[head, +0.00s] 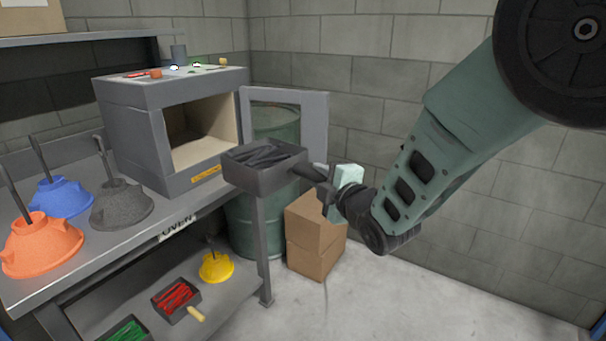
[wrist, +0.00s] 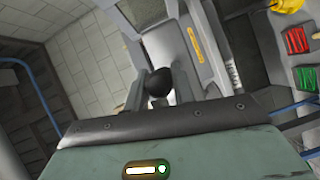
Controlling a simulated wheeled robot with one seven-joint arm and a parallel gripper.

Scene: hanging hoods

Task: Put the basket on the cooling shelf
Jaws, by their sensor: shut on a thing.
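A dark grey basket (head: 262,182) filled with black strips is in the air in front of the oven's lower right edge in the head view. My gripper (head: 328,192) is shut on its handle, on the basket's right side. The basket looks about level. In the wrist view the round black handle end (wrist: 158,82) shows between my fingers (wrist: 157,92). A lower shelf (head: 225,297) under the bench holds a basket of red strips (head: 177,300), a basket of green strips (head: 126,331) and a yellow hood (head: 216,267). No label marks a cooling shelf in view.
The oven (head: 140,135) on the bench stands open and its chamber looks empty; its door (head: 315,125) swings out to the right. Orange (head: 42,247), blue (head: 62,195) and grey (head: 122,207) hoods sit on the bench. A green drum (head: 240,220) and cardboard boxes (head: 315,245) stand behind the basket.

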